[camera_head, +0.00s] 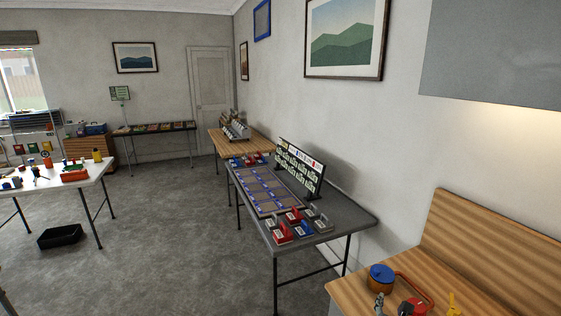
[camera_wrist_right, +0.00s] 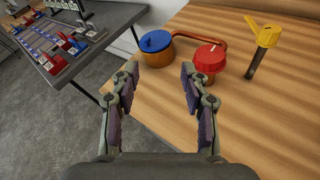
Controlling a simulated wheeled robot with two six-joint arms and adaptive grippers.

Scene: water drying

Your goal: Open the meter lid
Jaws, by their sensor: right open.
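A round brass-coloured meter body with a blue lid (camera_wrist_right: 155,41) stands on the wooden bench; the lid lies flat on top and looks shut. It also shows in the head view (camera_head: 381,274). A copper-red pipe (camera_wrist_right: 190,37) runs from it toward a red cap (camera_wrist_right: 209,57) on a brass body. A yellow-handled piece (camera_wrist_right: 264,31) stands on a dark stem to the right. My right gripper (camera_wrist_right: 159,68) is open and empty, its fingertips on the near side of the blue lid, apart from it. Part of it shows in the head view (camera_head: 379,303). My left gripper is not in view.
The wooden bench (camera_head: 350,291) has bare surface around the fittings and a wooden backboard (camera_head: 490,240) behind. A grey table (camera_head: 345,210) with red and blue blocks and an upright board (camera_head: 300,170) stands beyond. Open floor lies to the left.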

